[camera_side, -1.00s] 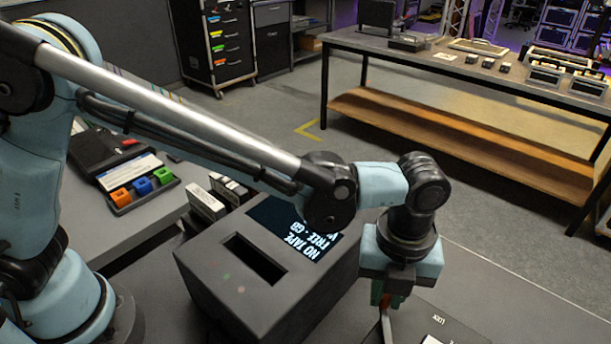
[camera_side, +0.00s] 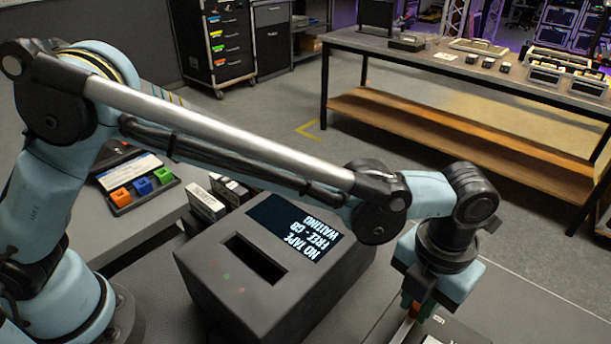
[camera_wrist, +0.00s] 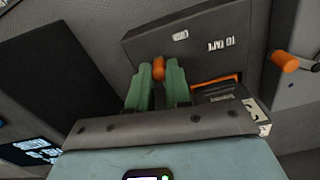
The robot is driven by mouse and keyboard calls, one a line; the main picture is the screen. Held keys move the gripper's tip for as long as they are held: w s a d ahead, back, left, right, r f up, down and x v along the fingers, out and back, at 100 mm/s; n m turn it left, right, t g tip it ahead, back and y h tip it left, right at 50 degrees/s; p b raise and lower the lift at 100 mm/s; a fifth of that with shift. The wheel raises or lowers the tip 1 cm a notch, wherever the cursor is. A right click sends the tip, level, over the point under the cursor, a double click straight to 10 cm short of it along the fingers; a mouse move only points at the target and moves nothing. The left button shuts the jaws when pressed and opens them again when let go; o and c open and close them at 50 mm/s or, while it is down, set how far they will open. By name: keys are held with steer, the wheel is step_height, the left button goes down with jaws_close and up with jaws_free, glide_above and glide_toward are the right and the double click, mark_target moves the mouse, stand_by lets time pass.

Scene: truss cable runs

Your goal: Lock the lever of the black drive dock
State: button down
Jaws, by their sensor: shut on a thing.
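My gripper (camera_wrist: 162,80) is shut on an orange knob (camera_wrist: 159,69), the end of a lever, in the wrist view. The green fingers stand on either side of it. The knob lies over the dark face of the black drive dock (camera_wrist: 207,24), which carries white lettering, part of it reading "TO TAPE". The fingers and palm hide the rest of the lever. In the side view my gripper (camera_side: 416,303) is low at the right of the tape box. A pale thin bar (camera_side: 403,329) shows below the fingers there, and the dock (camera_side: 463,331) shows only in part.
A dark box (camera_side: 240,303) with a slot and a lit screen reading "NO TAPE" stands left of my gripper. Cartridges (camera_side: 205,203) stand behind it. In the wrist view, another orange handle (camera_wrist: 286,61) is at the right, and an orange-edged slot (camera_wrist: 215,82) lies beside the fingers.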

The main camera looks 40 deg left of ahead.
steer(key=shift+d, duration=0.1)
stand_by(0.3)
steer(key=c, duration=1.1)
jaws_free()
steer(key=shift+o, duration=0.2)
steer(key=shift+r, duration=0.1)
step_height(320, 180, up, 12)
